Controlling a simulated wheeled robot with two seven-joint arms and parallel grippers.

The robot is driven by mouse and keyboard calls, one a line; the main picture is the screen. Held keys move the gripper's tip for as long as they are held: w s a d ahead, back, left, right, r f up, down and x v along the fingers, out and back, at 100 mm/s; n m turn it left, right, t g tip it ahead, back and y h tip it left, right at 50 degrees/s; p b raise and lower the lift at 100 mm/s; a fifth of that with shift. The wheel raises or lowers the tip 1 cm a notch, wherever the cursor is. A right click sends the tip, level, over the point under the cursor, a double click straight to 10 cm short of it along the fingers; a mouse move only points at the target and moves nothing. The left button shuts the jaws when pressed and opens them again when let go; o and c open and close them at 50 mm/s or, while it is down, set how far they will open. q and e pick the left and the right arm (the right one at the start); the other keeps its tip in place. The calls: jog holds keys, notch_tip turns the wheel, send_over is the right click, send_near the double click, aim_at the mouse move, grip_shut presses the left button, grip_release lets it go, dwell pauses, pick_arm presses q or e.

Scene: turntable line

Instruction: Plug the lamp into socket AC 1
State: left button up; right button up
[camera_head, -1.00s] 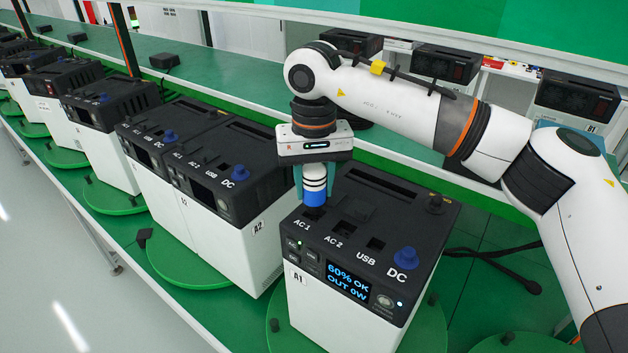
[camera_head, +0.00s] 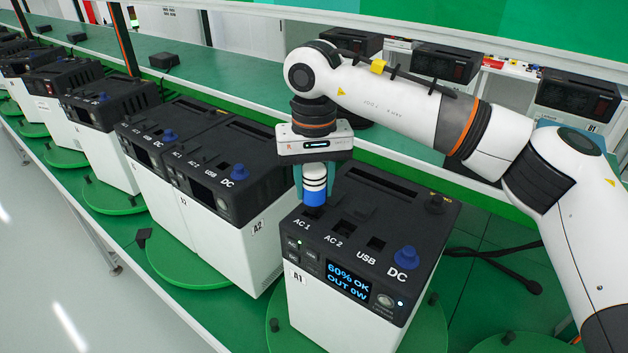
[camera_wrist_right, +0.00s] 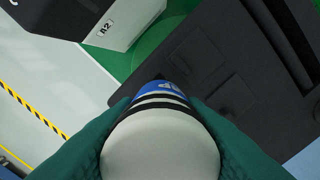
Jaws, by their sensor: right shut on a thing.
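The power station A1 (camera_head: 335,300) stands in front of me, with sockets AC 1, AC 2, USB and DC along its black top. Its screen (camera_head: 348,283) reads 60% OK, OUT 0W. My right gripper (camera_head: 314,185) is shut on the lamp (camera_head: 315,186), a white and blue cylinder with black bands. The lamp is upright, its blue end down over the AC 1 position. The lamp hides socket AC 1, so I cannot tell how deep it sits. In the right wrist view the lamp (camera_wrist_right: 160,145) is between the green fingers. My left gripper is not in view.
Power station A2 (camera_head: 228,205) stands close on the left, with more stations beyond it on green turntables. A blue knob (camera_head: 405,257) sits by DC. A black cable (camera_head: 510,265) lies on the right. A green shelf (camera_head: 230,90) runs behind.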

jog(key=shift+f+b, duration=1)
jog(key=shift+f, duration=0.3)
jog(key=o, duration=1.1)
